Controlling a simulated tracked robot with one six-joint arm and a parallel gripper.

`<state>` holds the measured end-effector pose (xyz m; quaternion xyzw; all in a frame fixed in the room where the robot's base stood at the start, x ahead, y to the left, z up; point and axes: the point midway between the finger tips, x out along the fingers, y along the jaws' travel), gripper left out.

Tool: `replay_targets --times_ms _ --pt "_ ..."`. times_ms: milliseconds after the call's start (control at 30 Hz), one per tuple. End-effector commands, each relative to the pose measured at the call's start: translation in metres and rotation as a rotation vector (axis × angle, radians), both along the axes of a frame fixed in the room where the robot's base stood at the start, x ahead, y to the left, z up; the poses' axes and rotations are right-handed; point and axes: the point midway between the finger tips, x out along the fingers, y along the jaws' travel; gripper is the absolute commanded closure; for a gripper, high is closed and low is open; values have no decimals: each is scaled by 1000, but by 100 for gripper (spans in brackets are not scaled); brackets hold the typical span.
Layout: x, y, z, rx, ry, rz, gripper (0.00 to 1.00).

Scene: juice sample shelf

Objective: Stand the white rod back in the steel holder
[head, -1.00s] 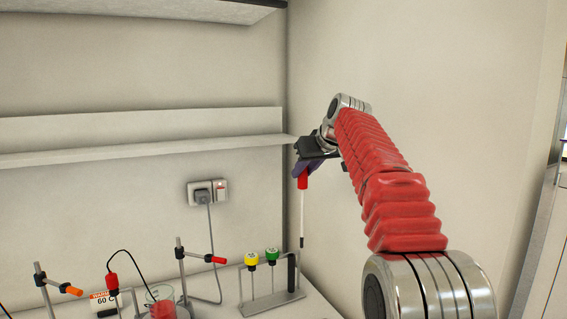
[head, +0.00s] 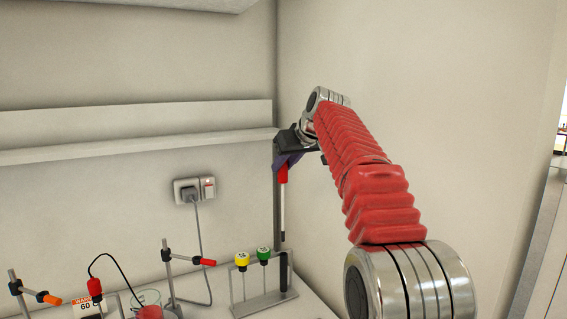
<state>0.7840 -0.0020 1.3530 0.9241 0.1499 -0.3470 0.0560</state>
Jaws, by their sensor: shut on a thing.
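My gripper (head: 284,163) is at the right end of the wall shelf, near the corner.
A wall shelf (head: 150,145) runs beside my gripper. Left of the holder are a stand with an orange-red clamp (head: 207,262), a beaker of red liquid (head: 148,311) and a red-topped probe with a black cable (head: 95,287). A plug (head: 188,192) is in the wall.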

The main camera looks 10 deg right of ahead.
Motion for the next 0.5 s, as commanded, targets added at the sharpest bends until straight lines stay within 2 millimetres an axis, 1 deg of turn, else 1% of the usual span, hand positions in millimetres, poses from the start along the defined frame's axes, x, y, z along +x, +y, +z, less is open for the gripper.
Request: replay_targets --times_ms 500 --pt "0 1 -29 0 1 1 100"
